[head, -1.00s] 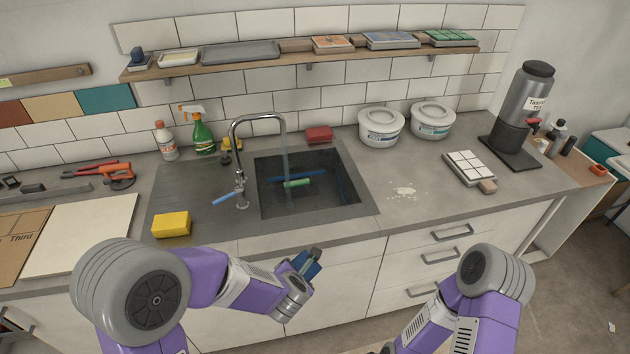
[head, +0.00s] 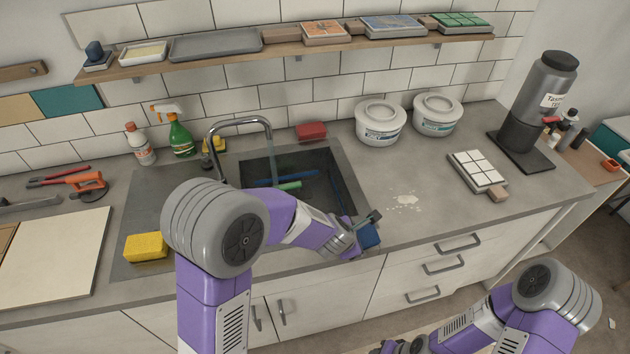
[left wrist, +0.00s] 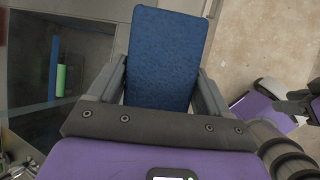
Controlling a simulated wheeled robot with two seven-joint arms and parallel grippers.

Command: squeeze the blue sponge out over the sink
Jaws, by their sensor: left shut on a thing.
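My left gripper (head: 366,226) is shut on the blue sponge (head: 370,238). It holds the sponge at the counter's front edge, right of the sink and not over its basin. In the left wrist view the blue sponge (left wrist: 167,60) stands between the two fingers, its broad face toward the camera. The sink (head: 322,193) is a dark basin, partly hidden by my left arm. A blue bar and a green piece lie in it. My right gripper (head: 402,346) is only partly in view at the bottom edge; its fingers cannot be made out.
The tap (head: 240,122) arches over the sink, with a thin bluish streak below its spout. A yellow sponge (head: 146,247) lies left of the sink. A red sponge (head: 311,131) and two white tubs (head: 380,124) stand behind.

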